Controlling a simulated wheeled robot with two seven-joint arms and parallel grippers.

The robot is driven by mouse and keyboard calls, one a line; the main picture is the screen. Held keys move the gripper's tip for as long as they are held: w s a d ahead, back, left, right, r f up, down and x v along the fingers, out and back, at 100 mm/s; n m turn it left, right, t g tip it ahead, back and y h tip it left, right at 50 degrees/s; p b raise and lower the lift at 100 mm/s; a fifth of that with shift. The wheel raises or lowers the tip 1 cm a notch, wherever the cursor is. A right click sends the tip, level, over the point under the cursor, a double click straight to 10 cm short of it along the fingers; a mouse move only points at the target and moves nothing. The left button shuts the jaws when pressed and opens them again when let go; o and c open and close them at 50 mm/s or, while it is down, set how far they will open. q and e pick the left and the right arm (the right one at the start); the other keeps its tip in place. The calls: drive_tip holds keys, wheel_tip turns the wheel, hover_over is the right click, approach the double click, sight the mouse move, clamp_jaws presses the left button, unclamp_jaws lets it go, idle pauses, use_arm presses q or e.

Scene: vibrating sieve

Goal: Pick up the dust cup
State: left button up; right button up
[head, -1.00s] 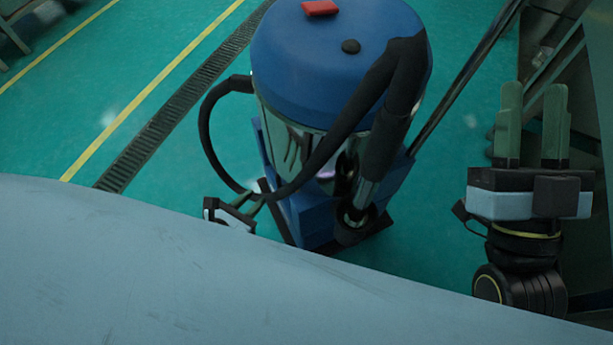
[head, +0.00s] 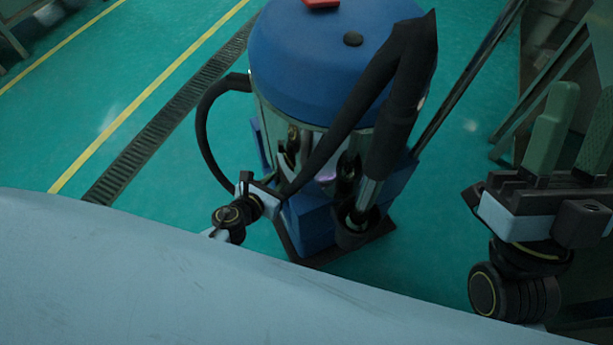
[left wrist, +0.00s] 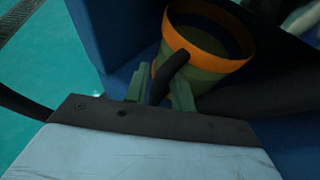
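The dust cup (left wrist: 208,45), green with an orange rim and a dark handle (left wrist: 172,72), sits in a blue recess in the left wrist view. My left gripper (left wrist: 160,88) has its two green fingers on either side of the handle. They look open; contact with the handle is unclear. In the head view my left gripper (head: 262,193) is at the vacuum's lower left side, its fingertips hidden. My right gripper (head: 578,135) is open and empty at the right edge, away from the cup.
A blue-topped vacuum machine (head: 325,60) stands on a blue base (head: 310,222) with a thick black hose (head: 397,90). A pale blue surface (head: 120,275) fills the lower foreground. Green floor (head: 100,120) with yellow lines and a drain grate is clear on the left.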

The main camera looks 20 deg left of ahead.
use_arm(q)
drive_tip(key=shift+w, duration=0.15)
clamp_jaws()
drive_tip(key=shift+r, duration=0.1)
